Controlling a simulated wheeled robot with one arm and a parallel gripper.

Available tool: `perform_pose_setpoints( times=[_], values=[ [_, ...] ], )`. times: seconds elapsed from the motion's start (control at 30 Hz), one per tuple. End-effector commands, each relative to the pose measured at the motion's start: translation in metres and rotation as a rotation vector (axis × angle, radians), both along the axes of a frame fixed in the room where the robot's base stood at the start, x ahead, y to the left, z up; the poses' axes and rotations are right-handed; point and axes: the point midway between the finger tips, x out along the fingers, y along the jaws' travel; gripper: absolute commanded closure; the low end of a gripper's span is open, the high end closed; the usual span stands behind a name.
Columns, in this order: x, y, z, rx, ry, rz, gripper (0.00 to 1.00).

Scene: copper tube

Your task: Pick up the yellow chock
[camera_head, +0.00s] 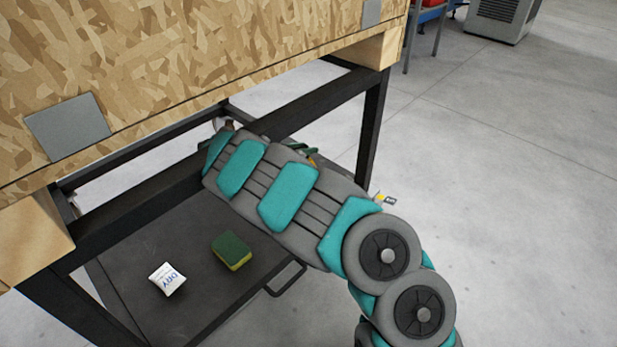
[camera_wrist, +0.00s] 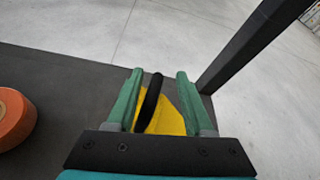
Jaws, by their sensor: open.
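The yellow chock (camera_wrist: 170,118) shows in the wrist view, between and beyond the two green fingers of my gripper (camera_wrist: 158,95). A black curved handle-like part (camera_wrist: 149,101) stands up at the chock in the same view. The fingers are apart, one on each side of the chock, and I cannot tell whether either touches it. The chock's lower part is hidden by the gripper's dark mount. In the head view my arm covers the gripper area, and the chock cannot be made out clearly there.
A dark shelf (camera_head: 205,230) under the crate's black frame holds a green and yellow sponge (camera_head: 232,251) and a white packet (camera_head: 167,279). An orange round object (camera_wrist: 14,118) lies left in the wrist view. A dark post (camera_wrist: 247,48) rises close right of my gripper.

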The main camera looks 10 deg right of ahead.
Motion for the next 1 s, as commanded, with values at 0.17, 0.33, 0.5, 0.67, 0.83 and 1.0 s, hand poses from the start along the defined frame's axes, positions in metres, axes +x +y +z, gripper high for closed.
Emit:
perform_pose_setpoints(
  times=[0.17, 0.33, 0.5, 0.67, 0.83, 1.0],
  values=[
    [0.010, -0.017, -0.010, 0.001, 0.000, -0.001, 0.48],
    [0.011, -0.018, -0.009, 0.000, 0.000, 0.001, 0.48],
    [0.011, -0.018, -0.008, 0.000, 0.000, 0.000, 0.61],
    [0.011, -0.018, -0.009, 0.000, 0.000, -0.001, 0.79],
    [0.011, -0.018, -0.008, -0.001, 0.000, -0.001, 0.98],
    [0.011, -0.018, -0.009, 0.000, 0.000, 0.000, 1.00]
  ],
)
